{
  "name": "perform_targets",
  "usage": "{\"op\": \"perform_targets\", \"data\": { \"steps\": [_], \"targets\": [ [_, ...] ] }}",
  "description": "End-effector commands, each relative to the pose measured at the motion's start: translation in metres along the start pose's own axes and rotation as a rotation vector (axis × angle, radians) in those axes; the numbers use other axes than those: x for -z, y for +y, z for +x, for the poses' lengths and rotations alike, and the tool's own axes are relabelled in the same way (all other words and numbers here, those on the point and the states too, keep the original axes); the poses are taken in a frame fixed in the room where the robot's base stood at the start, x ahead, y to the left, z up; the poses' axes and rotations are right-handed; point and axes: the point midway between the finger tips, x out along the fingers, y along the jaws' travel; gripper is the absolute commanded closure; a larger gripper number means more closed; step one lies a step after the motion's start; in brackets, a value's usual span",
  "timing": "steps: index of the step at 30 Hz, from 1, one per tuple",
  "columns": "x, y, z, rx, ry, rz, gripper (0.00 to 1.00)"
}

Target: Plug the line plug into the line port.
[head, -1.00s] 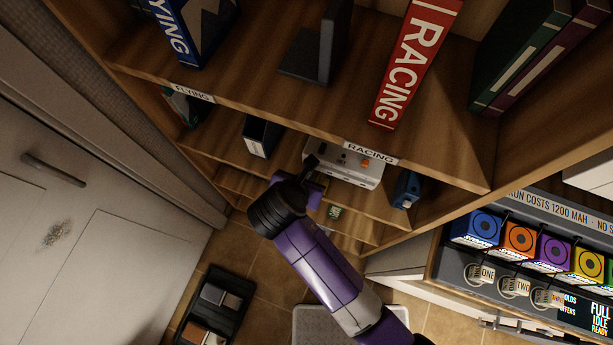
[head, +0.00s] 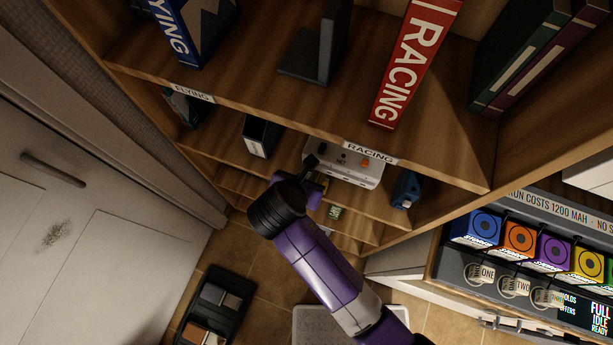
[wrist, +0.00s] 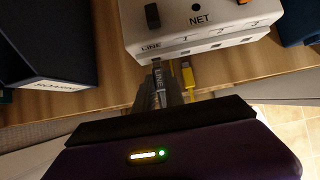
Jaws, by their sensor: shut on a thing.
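The white box marked NET (wrist: 205,25) sits on a shelf, with its front facing my gripper. It also shows in the head view (head: 345,172). The line port lies under the LINE label (wrist: 152,45) at the left of its front edge. My gripper (wrist: 172,90) is shut on the grey line plug (wrist: 158,76), which carries a LINE tag. The plug points at the box, its tip at or very near the line port. I cannot tell whether it is inside. In the head view, my wrist mostly hides the plug and fingers.
A yellow plug or cable end (wrist: 188,75) is close to the right of the line plug. A dark blue holder (wrist: 40,45) stands left of the box, and a blue object (head: 406,190) stands right. The RACING shelf edge (head: 370,153) is just above the box.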

Motion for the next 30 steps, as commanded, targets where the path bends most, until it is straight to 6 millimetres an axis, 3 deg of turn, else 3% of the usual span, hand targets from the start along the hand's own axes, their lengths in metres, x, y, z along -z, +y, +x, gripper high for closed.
{"op": "perform_targets", "data": {
  "steps": [30],
  "targets": [
    [-0.0092, -0.0003, 0.0064, 0.001, 0.0, 0.001, 1.0]
  ]
}}
